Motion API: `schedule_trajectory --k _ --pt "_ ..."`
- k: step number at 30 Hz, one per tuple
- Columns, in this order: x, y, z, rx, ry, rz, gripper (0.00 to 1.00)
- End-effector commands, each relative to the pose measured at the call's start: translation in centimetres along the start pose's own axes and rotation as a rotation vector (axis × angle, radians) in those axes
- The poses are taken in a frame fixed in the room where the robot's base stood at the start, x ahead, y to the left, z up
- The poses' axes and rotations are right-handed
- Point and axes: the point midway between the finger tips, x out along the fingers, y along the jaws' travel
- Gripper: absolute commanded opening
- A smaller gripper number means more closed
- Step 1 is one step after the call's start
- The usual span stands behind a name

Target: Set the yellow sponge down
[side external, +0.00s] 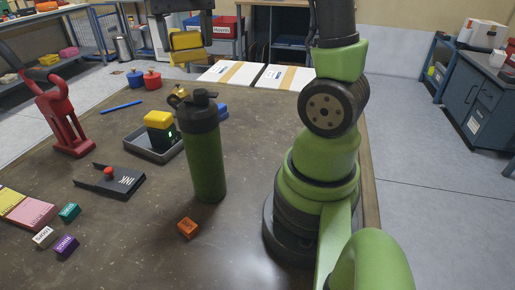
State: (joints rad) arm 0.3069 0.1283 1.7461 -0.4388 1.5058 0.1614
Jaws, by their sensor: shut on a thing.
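My gripper (185,33) is raised above the far part of the table, with its fingers pointing down. It is shut on the yellow sponge (186,42), which sits between the two fingers, clear of the tabletop. A second yellow block (158,118) rests on top of a dark device with a small green light, in a grey tray (167,156) on the table.
A tall green bottle (204,160) stands mid-table near the tray. A red clamp-like tool (65,125), a black device with a red button (110,180), a blue pen (121,107), small labelled blocks (68,212) and an orange block (187,228) lie around. White boxes (232,74) are at the back.

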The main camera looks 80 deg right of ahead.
Motion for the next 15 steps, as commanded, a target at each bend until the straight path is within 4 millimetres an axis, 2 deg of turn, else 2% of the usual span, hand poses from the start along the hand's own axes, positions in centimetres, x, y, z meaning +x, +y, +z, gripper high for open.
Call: schedule_trajectory --k 1,3,6,9,15 --pt "0.0 1.9 -1.3 0.093 0.0 0.0 0.38" --pt "0.0 4.2 -2.6 0.203 0.001 -0.001 0.38" --pt "0.0 7.3 -3.9 0.343 0.0 0.0 0.38" --pt "0.0 9.9 -4.7 0.455 -0.001 0.0 0.38" --pt "0.0 13.9 -5.3 0.619 0.0 0.0 0.38"
